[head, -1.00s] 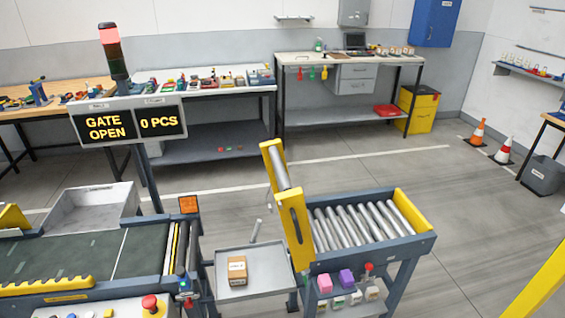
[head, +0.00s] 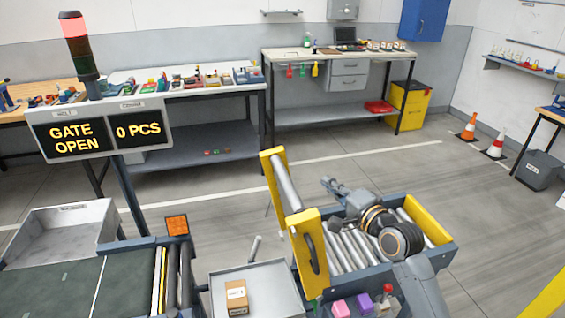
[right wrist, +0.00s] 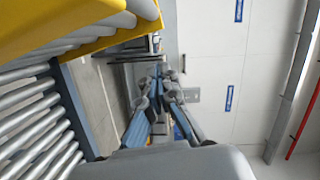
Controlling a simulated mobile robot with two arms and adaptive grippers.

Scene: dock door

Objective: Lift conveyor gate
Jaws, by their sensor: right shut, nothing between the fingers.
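The conveyor gate (head: 289,188) is a short roller section with yellow side plates, tilted up steeply at the left end of the roller conveyor (head: 441,259). A dark handle shows on its near yellow plate. My right gripper (head: 330,184) is above the rollers, to the right of the gate and apart from it. It is shut and empty. In the right wrist view my right gripper (right wrist: 160,75) points past a yellow plate with rollers at upper left. The sign (head: 102,130) reads GATE OPEN and 0 PCS. My left gripper is not in view.
A tray with a small brown box (head: 237,297) sits between the belt conveyor (head: 75,285) and the roller conveyor. Benches stand along the back wall. The floor behind and right of the rollers is clear up to the cones (head: 468,127).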

